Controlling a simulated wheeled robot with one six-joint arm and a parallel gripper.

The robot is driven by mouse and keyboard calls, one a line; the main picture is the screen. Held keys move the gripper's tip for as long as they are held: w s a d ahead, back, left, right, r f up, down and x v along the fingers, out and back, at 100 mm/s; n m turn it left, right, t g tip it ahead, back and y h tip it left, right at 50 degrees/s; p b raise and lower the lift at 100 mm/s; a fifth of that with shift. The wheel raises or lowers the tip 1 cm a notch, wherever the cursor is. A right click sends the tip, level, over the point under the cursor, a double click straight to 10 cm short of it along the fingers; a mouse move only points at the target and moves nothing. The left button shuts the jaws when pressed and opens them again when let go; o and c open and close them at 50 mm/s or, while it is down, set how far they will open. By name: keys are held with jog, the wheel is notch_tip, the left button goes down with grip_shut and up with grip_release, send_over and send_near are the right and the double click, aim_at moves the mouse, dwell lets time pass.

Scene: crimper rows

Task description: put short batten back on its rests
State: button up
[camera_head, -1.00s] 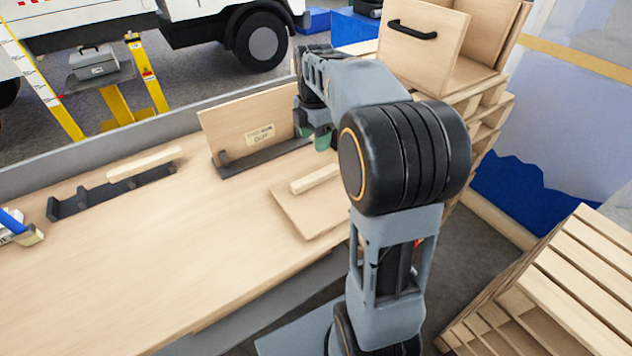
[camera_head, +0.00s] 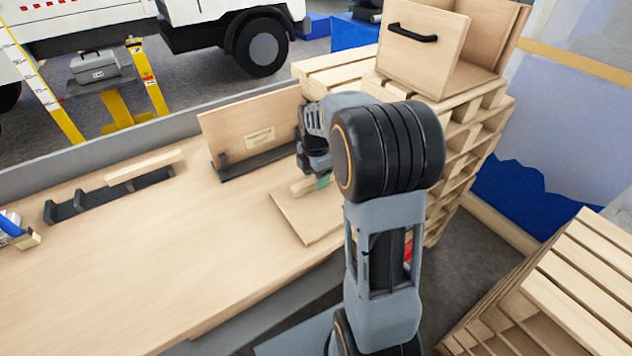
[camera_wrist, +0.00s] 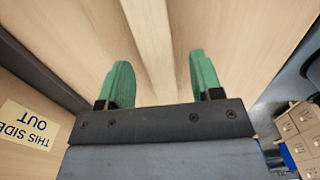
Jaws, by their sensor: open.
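A pale wooden batten (camera_head: 300,187) lies on a thin square wooden board (camera_head: 305,222) on the bench. My gripper (camera_head: 322,182) is down over its right part and hides that end. In the wrist view the batten (camera_wrist: 150,35) runs between the green fingertips of my open gripper (camera_wrist: 162,78), with gaps on both sides. A black rest bar (camera_head: 95,203) with upright prongs stands at the bench's left. Another pale batten (camera_head: 145,167) lies along its right part; whether it is seated there is unclear. I cannot tell which batten is the short one.
An upright wooden panel (camera_head: 235,140) with a label stands in a black holder (camera_head: 265,163) behind the square board. A blue-handled tool (camera_head: 15,228) lies at the far left. Stacked pallets (camera_head: 465,150) bearing an open box stand right. The bench middle is clear.

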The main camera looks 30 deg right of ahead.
jog(key=shift+f, duration=0.5)
jog(key=shift+c, duration=0.4)
jog(key=shift+r, duration=0.1)
jog(key=c, duration=1)
